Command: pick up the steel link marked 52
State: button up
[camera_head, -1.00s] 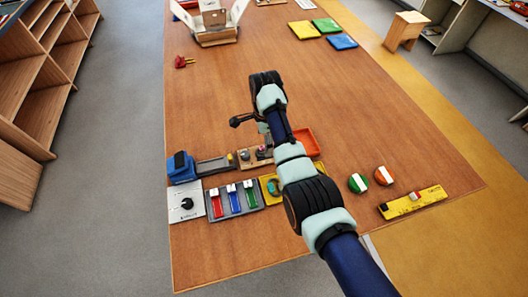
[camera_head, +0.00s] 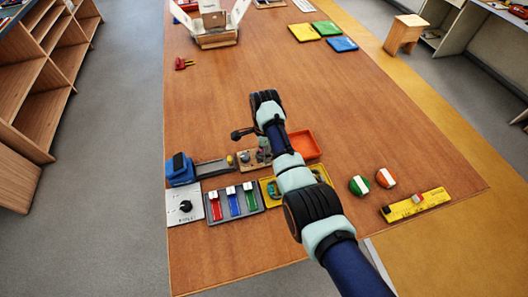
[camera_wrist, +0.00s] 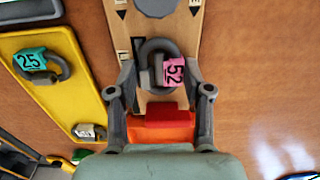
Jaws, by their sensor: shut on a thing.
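The steel link marked 52 (camera_wrist: 153,78) is a dark grey ring with a pink tag bearing its number, in the middle of the wrist view. It is over a pale wooden board (camera_wrist: 186,38) with black triangle marks; I cannot tell whether it touches the board. My gripper (camera_wrist: 160,76) is shut on the link, one finger on each side. In the head view the wooden board (camera_head: 244,161) is partly covered by my arm, and the link cannot be made out there.
A yellow tray (camera_wrist: 62,95) beside the board holds a link tagged 25 (camera_wrist: 53,70) and a white-tagged one. An orange tray (camera_head: 304,144), a blue device (camera_head: 181,170) and a colored-slider box (camera_head: 262,202) stand close by.

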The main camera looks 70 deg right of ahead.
jog(key=shift+c, duration=1.3)
jog(key=shift+r, duration=0.1)
